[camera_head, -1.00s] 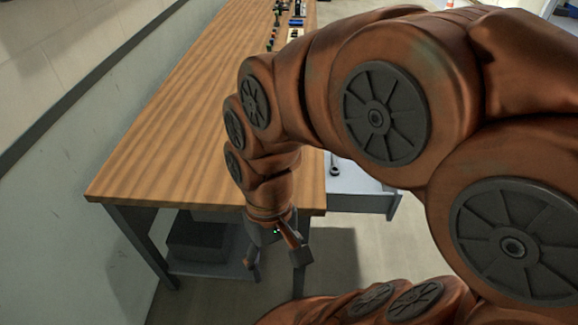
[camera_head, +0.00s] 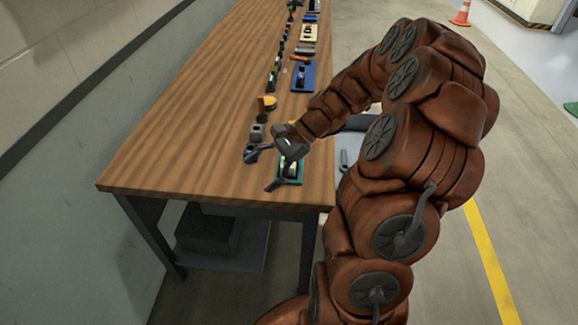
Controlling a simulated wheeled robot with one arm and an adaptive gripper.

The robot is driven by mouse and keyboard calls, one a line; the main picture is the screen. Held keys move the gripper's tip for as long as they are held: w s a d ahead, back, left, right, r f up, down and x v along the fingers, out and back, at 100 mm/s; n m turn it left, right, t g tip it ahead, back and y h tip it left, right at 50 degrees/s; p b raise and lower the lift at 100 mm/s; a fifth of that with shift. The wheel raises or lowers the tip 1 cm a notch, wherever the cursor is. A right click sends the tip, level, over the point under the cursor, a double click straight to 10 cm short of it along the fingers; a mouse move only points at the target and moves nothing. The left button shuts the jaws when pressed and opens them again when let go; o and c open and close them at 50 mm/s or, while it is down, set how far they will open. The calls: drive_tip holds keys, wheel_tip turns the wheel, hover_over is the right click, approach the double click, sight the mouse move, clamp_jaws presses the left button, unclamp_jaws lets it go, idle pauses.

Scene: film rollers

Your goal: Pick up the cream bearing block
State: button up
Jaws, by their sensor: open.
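My gripper (camera_head: 263,168) hangs over the near right part of the wooden table (camera_head: 170,150), its two dark fingers spread apart with nothing between them. A teal tray (camera_head: 299,179) with a dark and pale part on it lies right beside and partly under the gripper. A small cream-coloured piece (camera_head: 309,34) with something dark on it sits far back near the table's right edge. I cannot tell whether it is the cream bearing block, and no other cream block shows clearly. The gripper may hide small parts beneath it.
A small grey block (camera_head: 256,132) and an orange-and-dark part (camera_head: 267,104) stand just beyond the gripper. A blue tray (camera_head: 303,76) and several small parts line the table farther back. The table's left side is bare. A wall runs along the left.

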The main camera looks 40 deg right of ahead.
drive_tip(key=d+f+m+t, duration=0.2)
drive_tip(key=d+m, duration=0.1)
drive_tip(key=d, duration=0.3)
drive_tip(key=w+d+f+m+t, duration=0.1)
drive_tip(key=d+f+m+t, duration=0.1)
drive_tip(key=d, duration=0.4)
drive_tip(key=w+d+f+m+t, duration=0.1)
drive_tip(key=d+f+m+t, duration=0.1)
drive_tip(key=d+f+m, duration=0.2)
drive_tip(key=shift+w+d+m+t, duration=0.2)
drive_tip(key=shift+d+m+t, duration=0.3)
drive_tip(key=shift+d, duration=0.9)
drive_tip(key=shift+p+x, duration=1.05)
drive_tip(key=shift+x, duration=2.8)
drive_tip(key=shift+r, duration=0.1)
clamp_jaws()
